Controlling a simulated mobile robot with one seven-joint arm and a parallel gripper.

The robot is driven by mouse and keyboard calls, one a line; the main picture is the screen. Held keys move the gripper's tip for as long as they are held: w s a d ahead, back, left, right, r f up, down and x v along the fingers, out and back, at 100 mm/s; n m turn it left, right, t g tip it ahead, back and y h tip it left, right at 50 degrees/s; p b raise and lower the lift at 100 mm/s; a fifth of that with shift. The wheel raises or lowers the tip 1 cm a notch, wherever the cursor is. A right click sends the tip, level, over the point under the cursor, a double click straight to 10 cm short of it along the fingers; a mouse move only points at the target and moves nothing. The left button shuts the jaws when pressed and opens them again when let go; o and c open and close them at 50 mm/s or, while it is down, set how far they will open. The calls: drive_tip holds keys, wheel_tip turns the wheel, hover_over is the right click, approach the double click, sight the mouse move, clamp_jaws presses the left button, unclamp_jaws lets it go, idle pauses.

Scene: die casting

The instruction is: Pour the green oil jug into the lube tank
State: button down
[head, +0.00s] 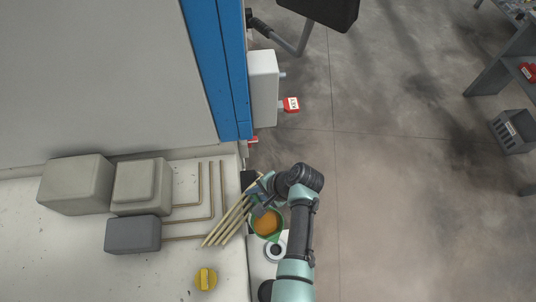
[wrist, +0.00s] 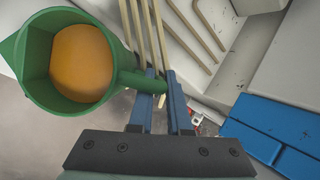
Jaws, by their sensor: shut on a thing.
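The green oil jug (head: 281,229) holds orange oil and hangs at the edge of the pale machine bed in the head view. It looks about upright, with its open top facing up. In the wrist view the jug (wrist: 36,62) fills the upper left, and its spout points left. My gripper (head: 262,195) is shut on the jug's handle, with its blue fingers (wrist: 163,106) at either side of it. A white tank with a round dark opening (head: 275,250), which looks like the lube tank, is just below the jug in the head view, partly hidden by my arm.
Several tan pipes (head: 232,220) run close beside the jug and gripper. A yellow knob (head: 205,279) and grey blocks (head: 133,235) are on the bed to the left. A blue machine frame (head: 231,70) and white box (head: 263,88) stand above.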

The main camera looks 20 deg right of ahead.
drive_tip(key=shift+r, duration=0.1)
idle(0.3)
drive_tip(key=shift+r+t, duration=0.2)
drive_tip(key=shift+t, duration=0.2)
drive_tip(key=shift+s+p, duration=0.1)
drive_tip(key=shift+p, duration=0.25)
drive_tip(key=shift+r+t, duration=0.25)
drive_tip(key=shift+t, duration=0.15)
drive_tip(key=shift+s+r+n+t, duration=0.35)
drive_tip(key=shift+s+n+t, duration=0.1)
drive_tip(key=shift+t, duration=0.25)
idle(0.9)
drive_tip(key=shift+s, duration=0.1)
idle(0.4)
drive_tip(key=shift+s+t, duration=0.1)
drive_tip(key=shift+t, duration=0.2)
drive_tip(key=shift+r+y, duration=0.15)
drive_tip(key=shift+y, duration=0.15)
drive_tip(key=shift+b, duration=0.3)
